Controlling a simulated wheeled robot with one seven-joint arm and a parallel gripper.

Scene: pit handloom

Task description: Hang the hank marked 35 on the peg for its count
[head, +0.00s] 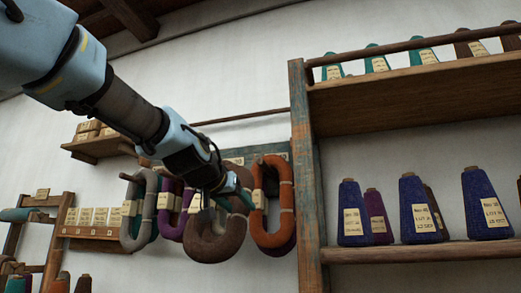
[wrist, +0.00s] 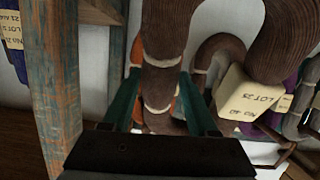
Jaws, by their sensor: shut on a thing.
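A thick brown hank (head: 213,246) hangs below my gripper (head: 232,187) in the head view, in front of the hank row. In the wrist view, my gripper (wrist: 158,88) has its teal fingers shut around a brown hank strand (wrist: 166,45) with pale ties. A paper tag (wrist: 247,95) beside more brown yarn seems to read No 40, LOT 25; I cannot tell whether it belongs to the held hank. A grey hank (head: 128,235), a purple hank (head: 166,222) and a rust-orange hank (head: 270,238) hang along the teal peg board (head: 232,153). The pegs are mostly hidden.
A worn wooden post (head: 303,180) stands just right of the hanks; it also shows close at left in the wrist view (wrist: 55,80). Shelves to its right carry blue cones (head: 418,205) and teal cones. A small shelf (head: 98,148) is at left. Bare wall lies below the hanks.

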